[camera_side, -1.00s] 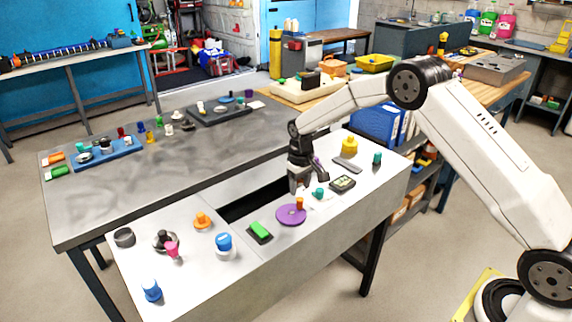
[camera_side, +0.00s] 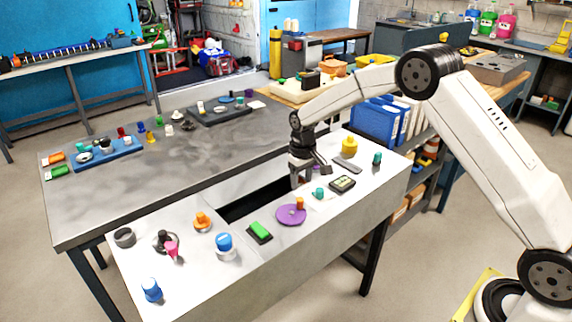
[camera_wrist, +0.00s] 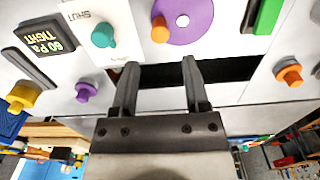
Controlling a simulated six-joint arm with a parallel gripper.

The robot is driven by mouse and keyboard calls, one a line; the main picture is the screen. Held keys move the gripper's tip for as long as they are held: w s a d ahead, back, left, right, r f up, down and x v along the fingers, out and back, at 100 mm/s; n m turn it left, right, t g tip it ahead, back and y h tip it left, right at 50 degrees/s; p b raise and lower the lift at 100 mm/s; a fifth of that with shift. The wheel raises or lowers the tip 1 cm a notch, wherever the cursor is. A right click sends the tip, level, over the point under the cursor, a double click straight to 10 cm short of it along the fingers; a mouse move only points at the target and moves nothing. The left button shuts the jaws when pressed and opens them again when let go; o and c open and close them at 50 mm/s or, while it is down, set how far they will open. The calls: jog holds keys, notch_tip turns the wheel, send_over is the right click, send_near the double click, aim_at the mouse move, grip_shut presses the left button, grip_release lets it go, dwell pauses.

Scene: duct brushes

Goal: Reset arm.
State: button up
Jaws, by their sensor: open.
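My gripper (camera_side: 309,178) hangs over the light bench top, near the far edge by a dark rectangular opening (camera_side: 250,202). In the wrist view my gripper (camera_wrist: 160,68) shows two dark fingers apart, with nothing between them but the opening (camera_wrist: 232,70) behind. A purple disc (camera_side: 290,214) with an orange knob lies just in front of the gripper; the disc also shows at the top of the wrist view (camera_wrist: 195,20). A teal knob (camera_side: 319,193) stands on a white plate beside it. A small purple knob (camera_wrist: 86,91) is on the left in the wrist view.
On the bench are a green block on a dark base (camera_side: 260,231), a dark display (camera_side: 342,183), a yellow knob (camera_side: 348,146), a blue-capped piece (camera_side: 224,242) and an orange knob (camera_side: 202,221). A grey table (camera_side: 130,190) behind holds trays of small parts.

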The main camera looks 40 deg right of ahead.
jog(key=s+a+r+t, duration=0.1)
jog(key=s+a+r, duration=0.1)
jog(key=s, duration=1.1)
jog(key=s+a+r+t, duration=0.1)
jog(key=s+r, duration=0.3)
jog(key=s, duration=0.9)
jog(key=shift+s+a+t, duration=0.3)
jog(key=shift+s+a, duration=0.1)
jog(key=shift+a, duration=0.15)
jog(key=shift+w, duration=0.15)
